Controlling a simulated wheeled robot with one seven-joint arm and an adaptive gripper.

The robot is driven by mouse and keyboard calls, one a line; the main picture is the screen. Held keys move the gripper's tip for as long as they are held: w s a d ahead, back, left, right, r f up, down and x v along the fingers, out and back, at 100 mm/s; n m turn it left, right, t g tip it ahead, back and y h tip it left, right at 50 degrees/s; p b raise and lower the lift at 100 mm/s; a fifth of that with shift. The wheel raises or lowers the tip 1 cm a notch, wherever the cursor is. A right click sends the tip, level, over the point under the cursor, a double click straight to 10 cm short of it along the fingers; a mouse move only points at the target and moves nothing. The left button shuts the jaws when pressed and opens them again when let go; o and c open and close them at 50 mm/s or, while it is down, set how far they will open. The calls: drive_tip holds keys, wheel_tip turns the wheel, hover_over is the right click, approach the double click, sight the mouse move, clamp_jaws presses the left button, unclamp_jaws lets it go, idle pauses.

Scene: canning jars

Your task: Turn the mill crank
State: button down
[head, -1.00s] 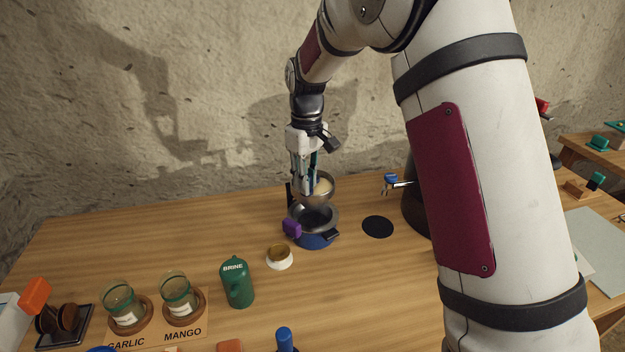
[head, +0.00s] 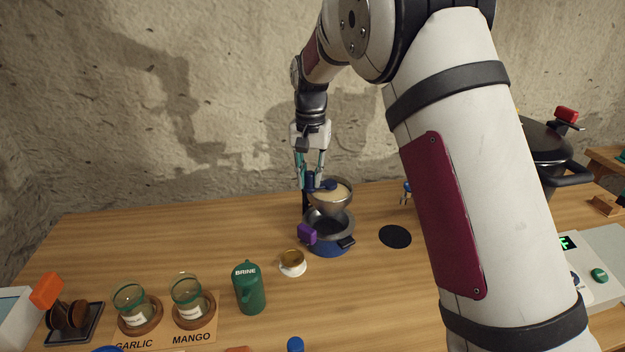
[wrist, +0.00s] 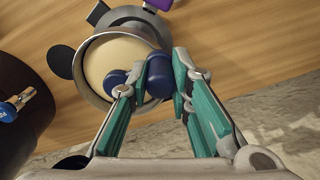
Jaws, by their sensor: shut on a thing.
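The mill has a grey metal hopper (head: 334,203) with cream-coloured contents, above a metal bowl with a blue base (head: 330,249). The blue crank shows over the hopper's rim in the wrist view, with its upright knob (wrist: 158,76) between my teal fingers. My gripper (head: 311,184) points down at the hopper's back left side and is shut on the crank knob. In the wrist view my gripper (wrist: 155,85) has one fingertip on each side of the knob. The fingers partly hide the crank in the head view.
A small white cup (head: 292,264), a green BRINE container (head: 249,289) and two glass jars (head: 187,299) stand at front left. A black disc (head: 395,237) lies right of the mill. A dark pot (head: 545,142) stands behind my arm. The rough wall is close behind.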

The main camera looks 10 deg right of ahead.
drive_tip(key=w+m, duration=0.1)
drive_tip(key=m, duration=0.2)
drive_tip(key=shift+w+a+b, duration=0.1)
drive_tip(key=shift+w+b, duration=0.2)
drive_tip(key=shift+w, duration=0.05)
drive_tip(key=shift+w+d+m, duration=0.1)
drive_tip(key=shift+w+m, duration=0.25)
drive_tip(key=shift+m, duration=0.55)
drive_tip(key=shift+w+d+m, duration=0.1)
drive_tip(key=shift+w+m, duration=0.2)
drive_tip(key=shift+m, duration=0.6)
drive_tip(key=c, duration=1.4)
unclamp_jaws()
drive_tip(key=shift+d, duration=0.1)
drive_tip(key=shift+c, duration=0.2)
drive_tip(key=shift+r, duration=0.1)
wheel_tip(320, 180, up, 12)
